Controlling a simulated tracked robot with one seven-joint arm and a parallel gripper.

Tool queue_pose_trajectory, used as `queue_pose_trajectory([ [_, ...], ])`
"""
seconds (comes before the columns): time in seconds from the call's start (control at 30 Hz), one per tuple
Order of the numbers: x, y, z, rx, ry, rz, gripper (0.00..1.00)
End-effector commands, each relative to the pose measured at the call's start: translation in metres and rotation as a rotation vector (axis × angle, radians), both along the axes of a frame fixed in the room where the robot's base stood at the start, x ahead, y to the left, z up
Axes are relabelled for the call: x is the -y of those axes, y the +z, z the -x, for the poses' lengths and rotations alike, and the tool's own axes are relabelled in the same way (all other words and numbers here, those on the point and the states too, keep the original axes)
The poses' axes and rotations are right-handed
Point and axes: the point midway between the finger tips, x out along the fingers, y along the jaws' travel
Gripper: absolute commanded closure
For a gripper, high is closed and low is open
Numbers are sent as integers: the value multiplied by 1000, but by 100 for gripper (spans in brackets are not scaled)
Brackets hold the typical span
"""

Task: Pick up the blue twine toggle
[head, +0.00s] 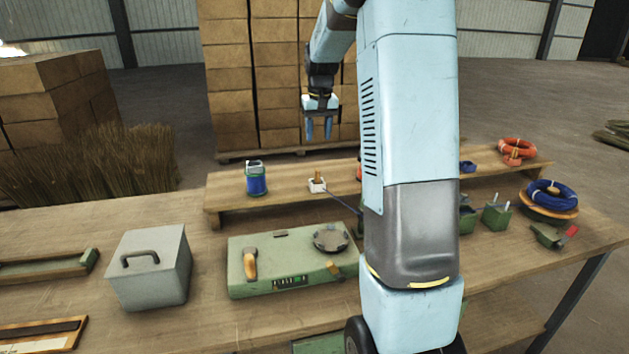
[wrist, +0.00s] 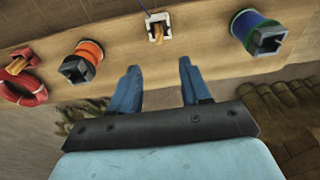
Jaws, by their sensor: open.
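The toggle (head: 317,175) is a small wooden peg in a white holder (head: 317,186) on the raised shelf. A thin blue twine runs from it to the right, behind my arm. In the wrist view the toggle (wrist: 158,38) and its white holder show at top centre, just beyond and between the fingertips. My gripper (head: 319,129) is open and empty, pointing down above the shelf. In the wrist view its two blue fingers (wrist: 160,77) are apart, with nothing between them. The gripper does not touch the toggle.
A blue spool (head: 256,180) stands left of the toggle. An orange spool (wrist: 86,55) stands on its other side, mostly hidden by my arm in the head view. A green machine (head: 290,262) and grey box (head: 150,266) sit on the bench in front.

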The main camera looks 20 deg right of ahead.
Motion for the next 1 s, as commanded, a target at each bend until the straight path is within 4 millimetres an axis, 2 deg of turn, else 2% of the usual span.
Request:
queue_pose_trajectory([
  [0.17,4,-15,-7,-8,-3,-2,53],
  [0.6,5,-82,-14,-8,-3,-2,53],
  [0.87,5,-97,-16,-7,-2,-2,53],
  [1.0,4,-116,-17,-8,-2,-2,53],
])
